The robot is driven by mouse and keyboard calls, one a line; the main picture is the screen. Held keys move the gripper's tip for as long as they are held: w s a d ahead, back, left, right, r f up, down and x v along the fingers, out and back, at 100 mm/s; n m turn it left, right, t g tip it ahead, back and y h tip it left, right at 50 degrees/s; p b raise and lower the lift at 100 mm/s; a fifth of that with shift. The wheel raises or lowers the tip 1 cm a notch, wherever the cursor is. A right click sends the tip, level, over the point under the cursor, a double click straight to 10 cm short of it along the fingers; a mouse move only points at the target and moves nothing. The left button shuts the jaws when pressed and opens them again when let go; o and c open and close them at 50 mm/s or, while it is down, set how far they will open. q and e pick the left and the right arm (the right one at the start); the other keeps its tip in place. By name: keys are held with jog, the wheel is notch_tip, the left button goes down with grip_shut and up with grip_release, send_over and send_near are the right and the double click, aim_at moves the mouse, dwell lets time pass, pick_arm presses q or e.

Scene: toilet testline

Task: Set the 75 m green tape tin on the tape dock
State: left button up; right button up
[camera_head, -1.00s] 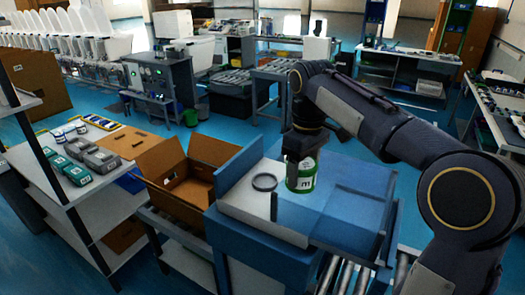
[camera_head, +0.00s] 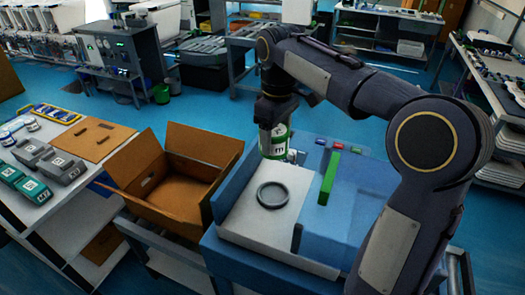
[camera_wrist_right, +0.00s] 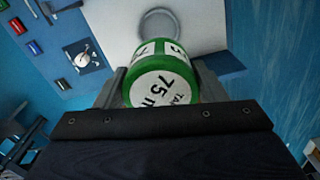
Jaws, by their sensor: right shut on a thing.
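The 75 m green tape tin (camera_head: 275,141) has green bands and a white label. My right gripper (camera_head: 275,125) is shut on it and holds it beyond the dark ring (camera_head: 272,195) on the white plate (camera_head: 258,222), apart from the ring. This ring looks like the tape dock. In the right wrist view the tin (camera_wrist_right: 164,88) sits between both fingers, and its round face reads "75 m". Whether the tin touches anything beneath it I cannot tell. My left gripper is not in view.
A green upright bar (camera_head: 328,178) stands on the blue bench (camera_head: 365,185) right of the plate. Small coloured blocks lie behind it. An open cardboard box (camera_head: 147,183) is left of the bench. A shelf (camera_head: 57,203) at far left holds green and grey cases.

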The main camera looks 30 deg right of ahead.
jog(key=f+b, duration=0.2)
jog(key=f, duration=0.3)
jog(key=f+b, duration=0.3)
jog(key=f, duration=0.2)
jog(key=f+b, duration=0.2)
jog(key=f, duration=0.3)
jog(key=shift+w+f+b, duration=0.3)
jog(key=shift+b, duration=0.05)
jog(key=shift+s+d, duration=0.15)
jog(key=shift+s, duration=0.2)
dwell(0.8)
jog(key=shift+f, duration=0.6)
dwell(0.3)
jog(key=o, duration=0.9)
